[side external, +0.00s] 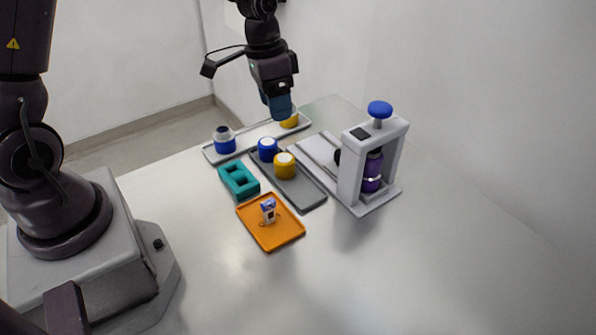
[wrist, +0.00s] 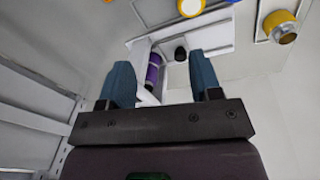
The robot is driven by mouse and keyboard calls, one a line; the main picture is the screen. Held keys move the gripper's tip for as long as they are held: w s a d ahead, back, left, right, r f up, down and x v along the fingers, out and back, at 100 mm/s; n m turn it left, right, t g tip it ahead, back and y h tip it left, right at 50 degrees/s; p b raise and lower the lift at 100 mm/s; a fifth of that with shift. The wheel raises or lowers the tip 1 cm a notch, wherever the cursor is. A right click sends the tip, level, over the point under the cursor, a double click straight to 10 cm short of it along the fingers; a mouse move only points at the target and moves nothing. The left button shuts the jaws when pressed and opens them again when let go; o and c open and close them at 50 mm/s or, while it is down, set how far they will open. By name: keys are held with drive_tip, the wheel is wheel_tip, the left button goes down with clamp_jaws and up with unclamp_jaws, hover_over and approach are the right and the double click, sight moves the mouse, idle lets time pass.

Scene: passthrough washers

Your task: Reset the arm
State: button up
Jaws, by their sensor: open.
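My gripper (side external: 278,104) hangs high over the back of the table in the side view, near the light tray. In the wrist view its two blue fingers (wrist: 161,85) stand wide apart with nothing between them. It is open and empty. A grey press-like fixture (side external: 350,176) with a blue knob (side external: 380,109) stands at the right, holding a purple cylinder (side external: 373,170). The purple cylinder also shows in the wrist view (wrist: 153,72), beyond the fingers.
A dark tray (side external: 310,194) carries a blue cylinder (side external: 267,149) and a yellow cylinder (side external: 285,165). A teal block (side external: 239,180) and an orange tray (side external: 284,233) with a small item (side external: 268,210) lie in front. The front right table is clear.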

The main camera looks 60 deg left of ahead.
drive_tip(key=s+d+r+n+t, duration=0.1)
drive_tip(key=s+r+t, duration=0.1)
drive_tip(key=s+r, duration=0.5)
drive_tip(key=s+d+r+n+t+y, duration=0.1)
drive_tip(key=s+d+r+n+t, duration=0.1)
drive_tip(key=s+r, duration=0.6)
drive_tip(key=s, duration=0.3)
drive_tip(key=shift+d+r+t, duration=0.2)
drive_tip(key=shift+d+t, duration=0.1)
drive_tip(key=shift+t, duration=0.1)
idle(0.5)
